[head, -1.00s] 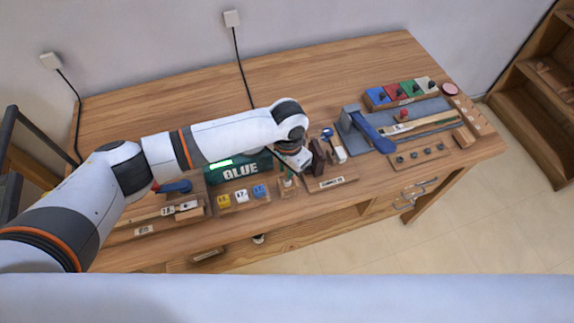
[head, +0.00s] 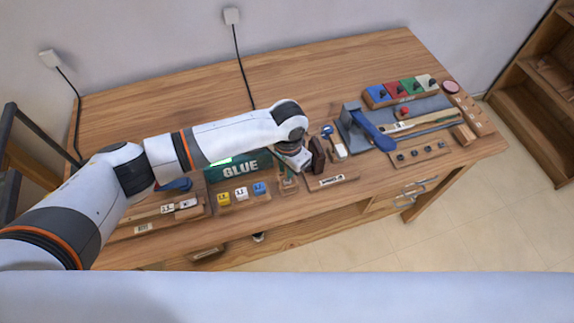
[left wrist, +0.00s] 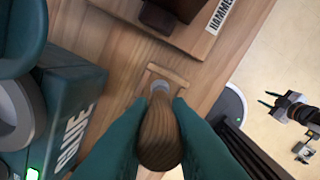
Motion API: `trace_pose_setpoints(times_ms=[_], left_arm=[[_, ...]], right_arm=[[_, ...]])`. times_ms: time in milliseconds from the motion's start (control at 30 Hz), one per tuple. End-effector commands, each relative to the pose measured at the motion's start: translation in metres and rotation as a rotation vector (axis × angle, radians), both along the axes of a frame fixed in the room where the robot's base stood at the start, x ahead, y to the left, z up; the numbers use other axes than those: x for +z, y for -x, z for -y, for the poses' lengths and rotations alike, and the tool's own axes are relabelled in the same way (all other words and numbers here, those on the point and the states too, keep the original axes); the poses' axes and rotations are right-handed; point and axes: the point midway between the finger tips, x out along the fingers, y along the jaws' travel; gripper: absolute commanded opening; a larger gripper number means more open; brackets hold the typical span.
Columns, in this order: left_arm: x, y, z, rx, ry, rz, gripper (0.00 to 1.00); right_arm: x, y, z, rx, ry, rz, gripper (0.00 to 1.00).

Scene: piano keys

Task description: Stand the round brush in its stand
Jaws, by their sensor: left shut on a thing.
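The round brush shows in the left wrist view as a brown wooden handle (left wrist: 160,135) with a grey ferrule (left wrist: 158,88) beyond it. My left gripper (left wrist: 160,150) has teal fingers on both sides of the handle and is shut on it. The small wooden stand (left wrist: 167,71) is right at the ferrule, in line with the brush. The brush's far end is hidden, so I cannot tell how deep it sits in the stand. In the head view the stand (head: 288,187) is at the table's front, under my left gripper (head: 290,174). My right gripper (left wrist: 270,98) seems open, far off over the floor.
A teal glue box (head: 240,168) stands close left of the stand, with a rack of small coloured blocks (head: 241,195) before it. A wooden hammer holder (head: 331,180) is close on the right. The back of the table (head: 180,105) is clear.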

Motion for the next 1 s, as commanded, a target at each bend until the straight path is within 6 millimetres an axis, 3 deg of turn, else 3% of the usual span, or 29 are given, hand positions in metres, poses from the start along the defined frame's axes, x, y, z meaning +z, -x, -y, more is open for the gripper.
trace_pose_setpoints(times_ms=[1000], left_arm=[[-0.012,0.0,0.0,0.0,0.001,-0.001,0.0]], right_arm=[[-0.005,0.0,0.0,0.0,0.0,0.0,0.36]])
